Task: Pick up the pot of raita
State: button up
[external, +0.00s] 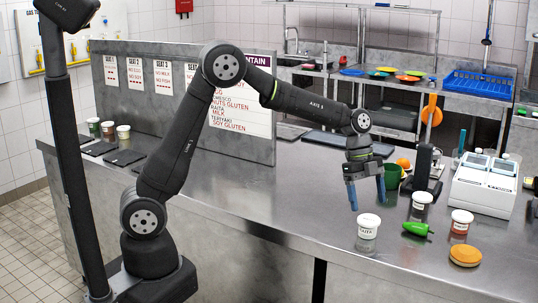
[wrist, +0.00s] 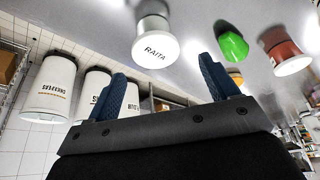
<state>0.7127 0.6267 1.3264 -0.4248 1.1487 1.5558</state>
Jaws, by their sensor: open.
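The pot of raita (external: 367,241) is a clear pot with a white lid, upright on the steel counter. Its lid, lettered RAITA, also shows in the wrist view (wrist: 155,50), at top centre. My gripper (external: 367,204) is open and empty, with its blue fingers pointing down. In the external view the fingertips appear above the pot's lid, apart from it. In the wrist view my gripper (wrist: 172,85) shows two spread blue fingers, with the pot beyond them. I cannot tell how far the fingers are from the pot.
A green item (external: 417,228) lies just right of the raita. Further right are a red pot (external: 461,223), an orange disc (external: 465,255) and a dark pot (external: 421,205).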

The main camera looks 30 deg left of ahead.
aim_at(368, 218)
jog(key=x, duration=0.6)
jog(key=shift+s+a+f, duration=0.2)
jog(key=shift+a+f, duration=0.1)
jog(key=c, duration=1)
